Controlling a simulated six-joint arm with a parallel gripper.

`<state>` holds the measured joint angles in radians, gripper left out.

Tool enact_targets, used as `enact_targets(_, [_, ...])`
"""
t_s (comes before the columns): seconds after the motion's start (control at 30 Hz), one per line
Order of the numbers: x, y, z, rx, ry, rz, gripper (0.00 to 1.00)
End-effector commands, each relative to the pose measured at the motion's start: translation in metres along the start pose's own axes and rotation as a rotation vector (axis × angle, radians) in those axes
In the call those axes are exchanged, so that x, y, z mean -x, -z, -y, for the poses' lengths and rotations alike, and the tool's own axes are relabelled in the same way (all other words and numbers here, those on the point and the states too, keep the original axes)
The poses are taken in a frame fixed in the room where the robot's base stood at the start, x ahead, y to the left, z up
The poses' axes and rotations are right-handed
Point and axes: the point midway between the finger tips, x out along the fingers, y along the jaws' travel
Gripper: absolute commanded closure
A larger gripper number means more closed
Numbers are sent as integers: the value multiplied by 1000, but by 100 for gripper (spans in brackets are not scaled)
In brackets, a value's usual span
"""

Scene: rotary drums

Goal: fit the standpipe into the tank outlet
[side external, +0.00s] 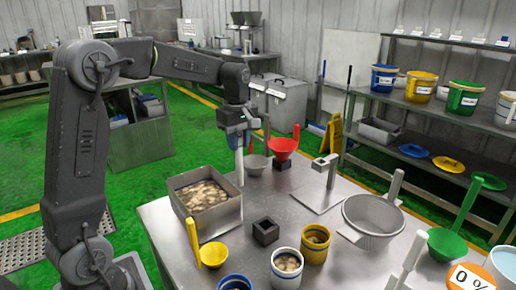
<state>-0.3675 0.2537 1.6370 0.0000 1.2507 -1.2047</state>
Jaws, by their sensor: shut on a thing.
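My gripper (237,136) points down at the back right of the metal tank and is shut on a pale upright pipe, which I take as the standpipe (239,163). The pipe hangs below the jaws, roughly vertical. Its lower end shows near the tank's right back rim; whether it is inside or behind the rim I cannot tell. The square metal tank (216,223) stands on the steel table and holds a layer of brownish round pieces. I cannot make out the tank outlet.
A yellow scoop (214,254), black square block (265,231), small tubs (315,243) and large colander (373,216) stand nearer. A metal stand (326,170) is to the right.

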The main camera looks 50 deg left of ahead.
Motion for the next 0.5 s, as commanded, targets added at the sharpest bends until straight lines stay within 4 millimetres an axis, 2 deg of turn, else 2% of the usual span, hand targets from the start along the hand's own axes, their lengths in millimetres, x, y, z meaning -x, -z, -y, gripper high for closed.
enact_targets(0.03, [0, 13, 6, 7, -1, 0, 100])
enact_targets(0.23, [0, 48, 27, 5, 0, 0, 100])
enact_targets(0.5, [-42, 47, 27, -1, 3, 2, 100])
